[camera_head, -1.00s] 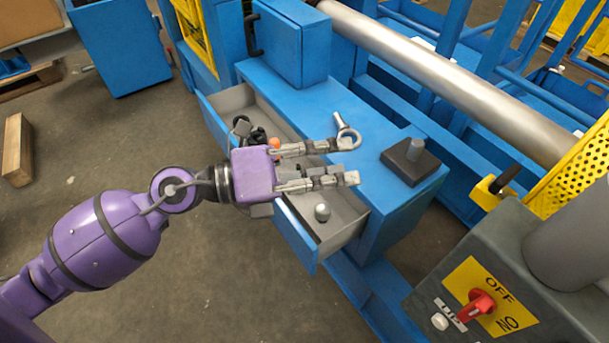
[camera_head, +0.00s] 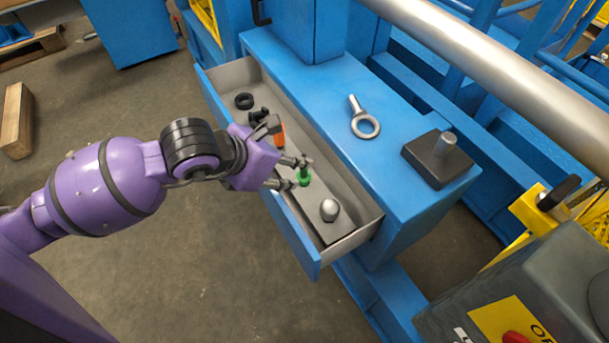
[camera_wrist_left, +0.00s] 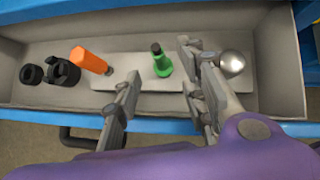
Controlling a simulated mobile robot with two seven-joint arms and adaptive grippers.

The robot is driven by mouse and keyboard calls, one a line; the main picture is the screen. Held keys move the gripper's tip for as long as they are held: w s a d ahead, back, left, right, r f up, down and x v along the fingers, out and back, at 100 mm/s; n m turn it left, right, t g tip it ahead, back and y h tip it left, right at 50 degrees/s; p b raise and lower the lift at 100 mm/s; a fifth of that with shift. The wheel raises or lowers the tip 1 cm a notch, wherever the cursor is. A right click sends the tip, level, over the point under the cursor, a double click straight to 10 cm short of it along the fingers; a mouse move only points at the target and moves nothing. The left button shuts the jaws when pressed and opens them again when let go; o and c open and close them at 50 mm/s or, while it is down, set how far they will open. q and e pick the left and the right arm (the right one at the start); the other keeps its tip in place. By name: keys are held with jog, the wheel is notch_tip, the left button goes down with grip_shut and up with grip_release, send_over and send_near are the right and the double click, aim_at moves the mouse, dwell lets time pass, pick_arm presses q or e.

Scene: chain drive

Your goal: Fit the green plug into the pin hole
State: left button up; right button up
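The green plug (camera_head: 304,177) stands in the open drawer, on a light grey plate in the left wrist view (camera_wrist_left: 161,64). It has a dark tip on top. My left gripper (camera_head: 296,173) reaches down into the drawer, its two fingers apart and empty. In the left wrist view the gripper (camera_wrist_left: 160,85) has one finger on each side of the plug's line, with the plug between and just beyond the fingertips. I cannot tell whether a finger touches it. I cannot make out a pin hole. My right gripper is not in view.
The drawer (camera_head: 312,262) also holds an orange-handled tool (camera_wrist_left: 88,60), black ring parts (camera_wrist_left: 62,73) and a silver dome (camera_wrist_left: 232,64). On the blue cabinet top lie an eye bolt (camera_head: 365,124) and a black block with a grey pin (camera_head: 440,158). The top between them is clear.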

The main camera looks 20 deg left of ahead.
aim_at(302, 177)
pick_arm(q)
jog(key=b+x, duration=0.1)
jog(key=x, duration=0.6)
jog(key=shift+f+b, duration=0.25)
jog(key=shift+b, duration=0.15)
jog(key=shift+w+d+f, duration=0.1)
jog(key=shift+w+f, duration=0.1)
grip_shut()
